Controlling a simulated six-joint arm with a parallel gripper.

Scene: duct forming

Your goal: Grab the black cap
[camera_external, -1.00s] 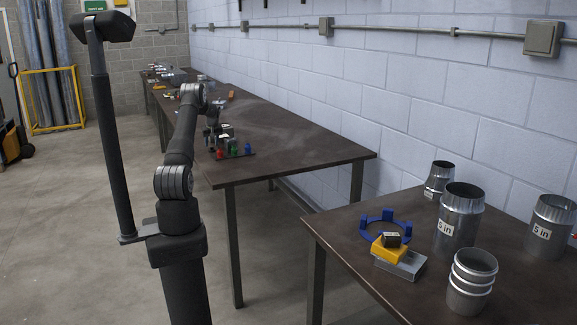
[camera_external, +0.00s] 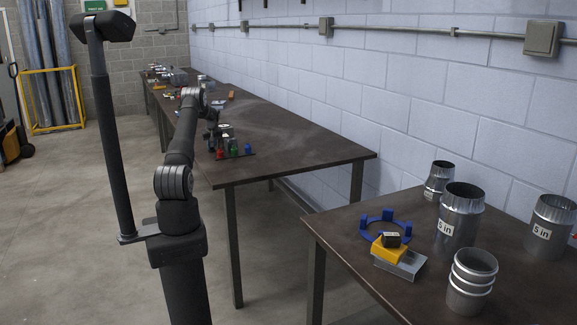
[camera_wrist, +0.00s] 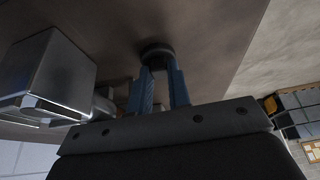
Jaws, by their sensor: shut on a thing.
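The black cap (camera_wrist: 157,50) shows in the wrist view as a dark round piece at the tips of my gripper's blue fingers. My gripper (camera_wrist: 160,72) is shut on it, with one finger on each side. The cap cannot be made out clearly there.
The long table (camera_external: 300,145) is clear to the right.

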